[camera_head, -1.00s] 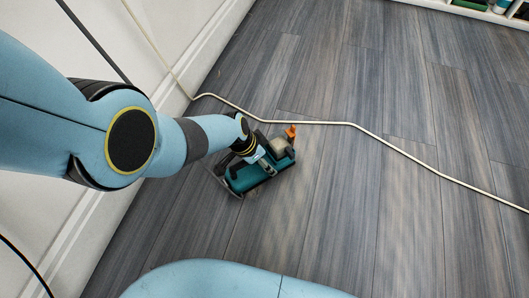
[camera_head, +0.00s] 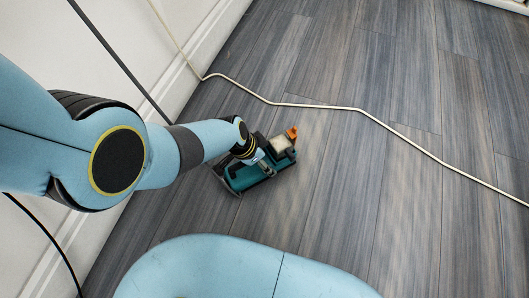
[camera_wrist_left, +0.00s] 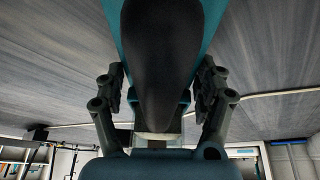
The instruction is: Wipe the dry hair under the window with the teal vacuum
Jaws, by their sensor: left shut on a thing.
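The teal vacuum (camera_head: 252,176) is on the grey plank floor, with a pale block and an orange part (camera_head: 292,132) at its far right end. My left gripper (camera_head: 247,158) is shut on the vacuum's handle. In the left wrist view the dark handle (camera_wrist_left: 160,65) with teal sides sits between the two fingers of my left gripper (camera_wrist_left: 162,95). No hair can be made out on the floor. The window is not in view. My right gripper is not in view.
A cream cable (camera_head: 313,106) runs across the floor just beyond the vacuum, and up the white wall (camera_head: 195,30) at left. Dark cables hang along the wall. The floor (camera_head: 410,210) to the right is clear.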

